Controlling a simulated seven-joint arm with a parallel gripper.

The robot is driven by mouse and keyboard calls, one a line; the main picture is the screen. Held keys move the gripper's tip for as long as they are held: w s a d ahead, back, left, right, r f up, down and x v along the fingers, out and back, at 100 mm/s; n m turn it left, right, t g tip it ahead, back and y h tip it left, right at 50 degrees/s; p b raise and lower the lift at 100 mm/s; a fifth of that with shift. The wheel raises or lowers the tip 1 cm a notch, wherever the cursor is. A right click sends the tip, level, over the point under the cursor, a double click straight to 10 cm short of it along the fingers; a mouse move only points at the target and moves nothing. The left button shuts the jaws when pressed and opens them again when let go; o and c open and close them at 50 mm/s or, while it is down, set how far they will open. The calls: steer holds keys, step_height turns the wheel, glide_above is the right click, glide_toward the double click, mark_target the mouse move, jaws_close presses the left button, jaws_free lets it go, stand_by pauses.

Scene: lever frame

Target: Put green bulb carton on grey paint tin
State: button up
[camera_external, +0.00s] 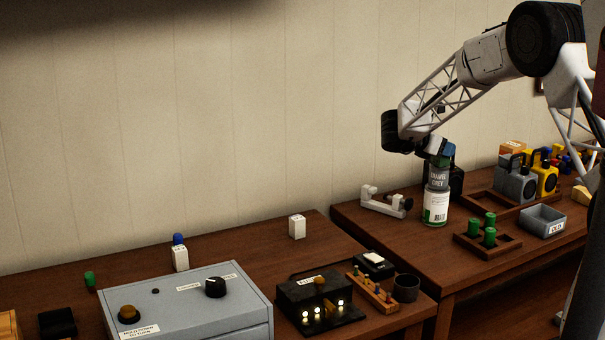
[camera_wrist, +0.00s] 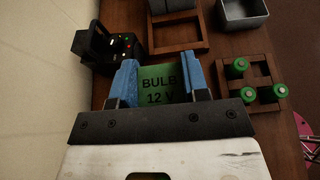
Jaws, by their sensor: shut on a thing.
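The green bulb carton (camera_wrist: 160,84), lettered "BULB 12 V", is between the blue fingers of my gripper (camera_wrist: 160,82) in the wrist view. In the external view my gripper (camera_external: 441,154) points down right over the grey paint tin (camera_external: 438,178), with only a sliver of the green carton showing. I cannot tell whether the carton touches the tin. The tin is hidden in the wrist view.
A wooden tray with several green cylinders (camera_external: 489,232) stands right of the tin, with a grey bin (camera_external: 542,221) beyond. A white bracket-like fixture (camera_external: 387,201) lies to the left. A dark device with small lights (camera_wrist: 105,48) is near the wall.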

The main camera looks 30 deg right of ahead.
steer(key=shift+f, duration=0.1)
steer(key=o, duration=0.9)
steer(key=shift+a+r, duration=0.1)
steer(key=shift+r, duration=0.1)
steer(key=v, duration=1.1)
steer(key=shift+a, duration=0.4)
steer(key=shift+r, duration=0.1)
